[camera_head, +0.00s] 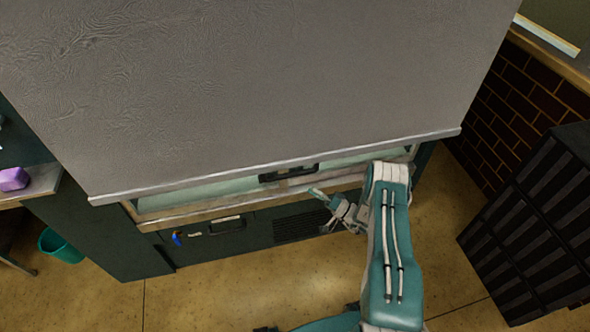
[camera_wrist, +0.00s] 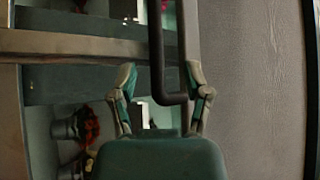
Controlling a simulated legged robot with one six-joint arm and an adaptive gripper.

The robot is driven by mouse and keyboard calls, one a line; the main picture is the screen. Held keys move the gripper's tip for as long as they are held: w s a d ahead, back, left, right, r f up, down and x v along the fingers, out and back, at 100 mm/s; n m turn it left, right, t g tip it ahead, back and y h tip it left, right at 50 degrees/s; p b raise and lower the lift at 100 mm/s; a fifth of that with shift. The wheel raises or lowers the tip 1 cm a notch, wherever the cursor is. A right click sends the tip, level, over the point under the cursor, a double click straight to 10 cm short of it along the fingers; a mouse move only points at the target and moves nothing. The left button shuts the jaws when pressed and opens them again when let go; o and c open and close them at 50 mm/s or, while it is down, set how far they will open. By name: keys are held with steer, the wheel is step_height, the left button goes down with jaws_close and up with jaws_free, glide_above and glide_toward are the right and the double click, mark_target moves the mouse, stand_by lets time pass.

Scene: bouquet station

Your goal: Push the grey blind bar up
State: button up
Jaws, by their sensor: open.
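The grey blind (camera_head: 250,80) hangs as a large panel across the head view. Its pale grey bar (camera_head: 150,190) runs along the lower edge, slightly tilted in the picture. A black handle (camera_head: 290,172) shows just below the bar. My gripper (camera_head: 318,194) is below the bar and close to the handle. In the wrist view my gripper (camera_wrist: 158,76) is open, with the dark bent handle (camera_wrist: 157,45) seen between its fingers. I cannot tell if they touch. The grey blind surface (camera_wrist: 250,90) fills the right side there.
A dark green cabinet (camera_head: 225,240) stands below the blind. A dark slatted crate stack (camera_head: 530,220) stands at the right. A teal bin (camera_head: 62,246) and a purple block (camera_head: 14,179) are at the left. Red flowers (camera_wrist: 88,123) show behind the gripper. The floor in front is partly clear.

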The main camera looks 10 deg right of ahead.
mark_target(289, 175)
steer(key=shift+t, duration=0.3)
steer(key=x, duration=1)
steer(key=shift+w+f, duration=0.25)
steer(key=shift+f, duration=0.1)
steer(key=shift+a, duration=0.1)
jaws_close()
